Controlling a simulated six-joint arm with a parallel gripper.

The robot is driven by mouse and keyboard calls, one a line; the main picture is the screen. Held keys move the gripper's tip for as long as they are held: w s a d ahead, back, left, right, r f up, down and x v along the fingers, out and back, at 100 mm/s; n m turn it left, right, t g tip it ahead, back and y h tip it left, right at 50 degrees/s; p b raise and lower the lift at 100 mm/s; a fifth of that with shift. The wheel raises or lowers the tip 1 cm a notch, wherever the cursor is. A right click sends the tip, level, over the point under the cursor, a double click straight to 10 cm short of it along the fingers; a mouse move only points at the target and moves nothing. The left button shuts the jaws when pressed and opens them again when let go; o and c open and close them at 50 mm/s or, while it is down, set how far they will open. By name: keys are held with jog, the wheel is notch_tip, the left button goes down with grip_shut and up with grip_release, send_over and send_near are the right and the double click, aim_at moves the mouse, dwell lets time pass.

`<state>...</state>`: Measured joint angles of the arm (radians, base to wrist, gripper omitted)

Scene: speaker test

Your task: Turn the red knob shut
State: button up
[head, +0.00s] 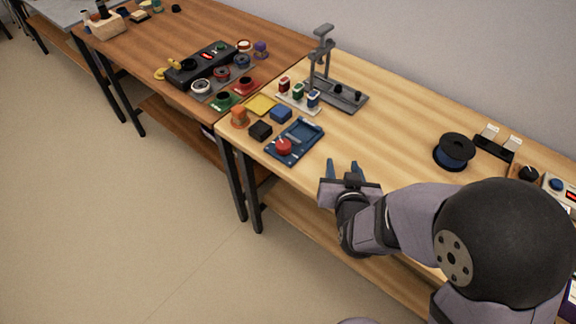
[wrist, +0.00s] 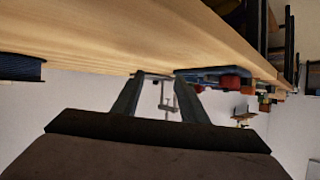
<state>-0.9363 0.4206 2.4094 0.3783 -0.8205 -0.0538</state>
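The red knob (head: 284,147) sits at the near-left end of a blue base (head: 304,139), close to the front edge of the light wooden table. In the wrist view, a red part that looks like the knob (wrist: 231,84) shows beside the blue base (wrist: 203,71), to the right of my fingers. My gripper (head: 344,165) is to the right of the blue base, apart from the knob. Its two fingers are spread with nothing between them, as the wrist view also shows (wrist: 160,82). The knob's turn position is too small to tell.
A black block (head: 260,131), an orange piece (head: 239,117) and a blue block (head: 281,114) stand left of and behind the base. A grey stand (head: 322,65) rises behind. A dark spool (head: 455,150) is to the right.

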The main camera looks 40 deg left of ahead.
jog(key=s+a+y+b, duration=0.1)
jog(key=a, duration=0.1)
jog(key=s+a+f+n, duration=0.1)
jog(key=s+a, duration=0.1)
jog(key=s+a+f+t+y+b, duration=0.1)
jog(key=a, duration=0.1)
jog(key=shift+s+y+b, duration=0.2)
jog(key=shift+y+b, duration=0.1)
jog(key=shift+b, duration=0.05)
jog(key=n+t+y+b, duration=0.1)
jog(key=y+b, duration=0.1)
send_near(284, 150)
jog(key=shift+w+a+f, duration=0.25)
jog(key=shift+w+f, duration=0.05)
jog(key=shift+w, duration=0.3)
jog(key=shift+w+a+f, duration=0.2)
jog(key=shift+w+f, duration=0.05)
jog(key=shift+w, duration=0.3)
jog(key=shift+s+a+r+n+y, duration=0.2)
jog(key=shift+s+r+n+y, duration=0.1)
jog(key=shift+s, duration=0.15)
jog(key=shift+p+x, duration=0.3)
jog(key=shift+x, duration=3.35)
jog(key=c, duration=0.8)
